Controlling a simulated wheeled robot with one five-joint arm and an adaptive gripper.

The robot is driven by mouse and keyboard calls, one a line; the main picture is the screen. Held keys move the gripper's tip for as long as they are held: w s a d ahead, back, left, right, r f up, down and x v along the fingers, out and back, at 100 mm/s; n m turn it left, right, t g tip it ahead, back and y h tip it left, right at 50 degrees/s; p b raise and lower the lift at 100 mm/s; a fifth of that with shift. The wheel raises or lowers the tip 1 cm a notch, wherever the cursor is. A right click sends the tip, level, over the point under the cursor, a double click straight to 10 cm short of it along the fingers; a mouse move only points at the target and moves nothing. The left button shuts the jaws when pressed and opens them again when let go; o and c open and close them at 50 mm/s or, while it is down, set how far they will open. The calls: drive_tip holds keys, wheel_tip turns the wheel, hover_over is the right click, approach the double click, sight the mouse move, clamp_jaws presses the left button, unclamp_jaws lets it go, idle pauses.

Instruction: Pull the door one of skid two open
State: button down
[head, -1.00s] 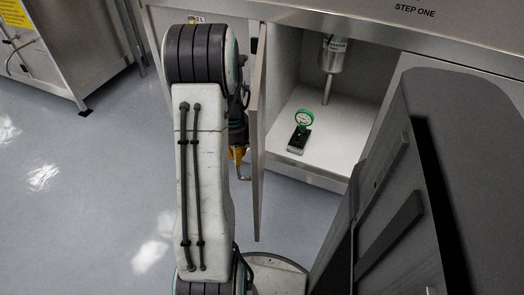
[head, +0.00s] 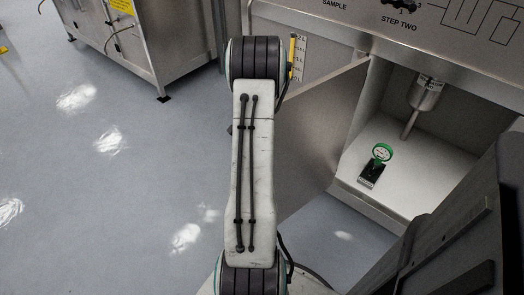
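A grey cabinet door (head: 318,135) stands swung out from the front of a steel skid (head: 345,22), to the left of an open compartment. My arm covers the door's left part. The compartment's white floor (head: 405,185) and inside show clearly. My gripper is hidden behind my white arm, so its fingers and any contact with the door's handle cannot be seen. The skid's top carries the words "STEP TWO" and "SAMPLE".
Inside the compartment are a green-rimmed gauge on a black base (head: 374,168) and a hanging metal cylinder (head: 424,95). Another steel cabinet (head: 150,40) stands at the upper left. The blue-grey floor (head: 110,190) on the left is clear.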

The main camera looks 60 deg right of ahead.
drive_tip(key=shift+w+f, duration=0.1)
idle(0.3)
drive_tip(key=c, duration=1.2)
unclamp_jaws()
drive_tip(key=shift+c, duration=0.2)
drive_tip(key=shift+d+r, duration=0.1)
drive_tip(key=shift+r, duration=0.15)
wheel_tip(320, 180, up, 12)
drive_tip(key=shift+f, duration=0.15)
